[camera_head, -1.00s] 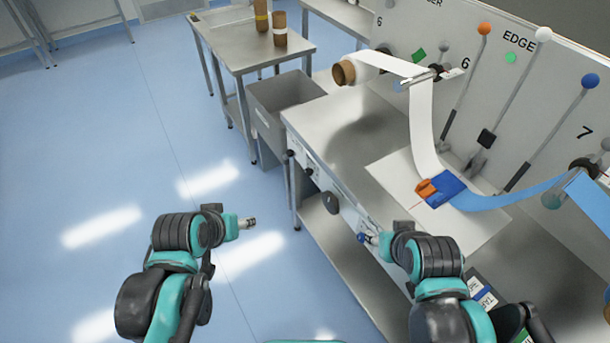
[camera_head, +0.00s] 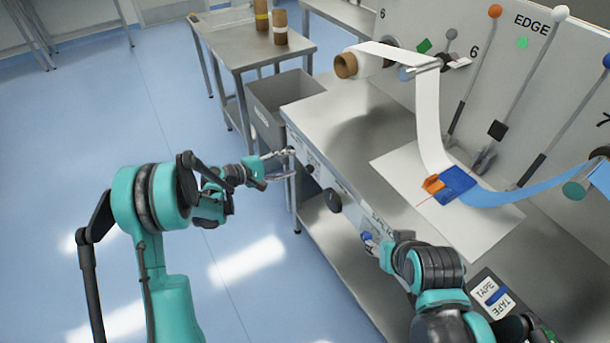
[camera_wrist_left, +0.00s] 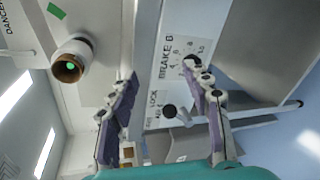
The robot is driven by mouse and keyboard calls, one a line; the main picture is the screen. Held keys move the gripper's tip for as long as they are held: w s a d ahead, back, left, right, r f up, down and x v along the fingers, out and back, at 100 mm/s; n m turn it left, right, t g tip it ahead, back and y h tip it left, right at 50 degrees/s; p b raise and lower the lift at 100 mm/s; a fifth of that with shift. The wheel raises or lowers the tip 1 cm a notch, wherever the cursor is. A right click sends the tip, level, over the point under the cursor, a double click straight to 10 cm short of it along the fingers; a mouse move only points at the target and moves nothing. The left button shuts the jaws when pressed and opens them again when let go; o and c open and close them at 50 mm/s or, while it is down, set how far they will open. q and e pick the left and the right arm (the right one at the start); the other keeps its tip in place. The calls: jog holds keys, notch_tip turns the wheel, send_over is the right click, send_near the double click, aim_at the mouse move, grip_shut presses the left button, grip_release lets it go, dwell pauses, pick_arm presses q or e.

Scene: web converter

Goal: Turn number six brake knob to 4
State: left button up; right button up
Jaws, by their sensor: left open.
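The brake 6 dial plate (camera_wrist_left: 180,58) shows in the left wrist view, with printed numbers, on the front face of the steel table. A dark spot at the dial's centre sits at one fingertip, so the brake knob is mostly hidden and its setting cannot be read. My left gripper (camera_head: 288,163) is open and empty at the table's front left corner. In the left wrist view its fingers (camera_wrist_left: 159,74) lie apart, one tip over the dial. Contact cannot be told. My right gripper (camera_head: 370,243) is near the table's front face, its fingers too small to tell.
A black knob (camera_wrist_left: 169,110) sits beside the LOCK label. Another dark knob (camera_head: 333,200) is farther along the front. The steel table (camera_head: 335,125) carries a white web and blue tape. A grey bin (camera_head: 285,93) stands behind my left gripper. Open floor lies left.

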aim_at(307, 170)
pick_arm(q)
notch_tip(307, 170, down, 9)
jog(key=w+a+n+t+h+b, duration=0.1)
jog(key=n+h, duration=0.1)
jog(key=h, duration=0.1)
jog(key=b+x, duration=0.1)
jog(key=x, duration=0.2)
jog(key=b+x, duration=0.1)
jog(key=x, duration=0.2)
jog(key=shift+w+d+f, duration=0.2)
jog(key=shift+w+d, duration=0.05)
jog(key=shift+w, duration=0.05)
jog(key=shift+w+d+r+b, duration=0.1)
jog(key=shift+w+d+b, duration=0.25)
jog(key=shift+d, duration=0.1)
jog(key=shift+t, duration=0.3)
grip_shut()
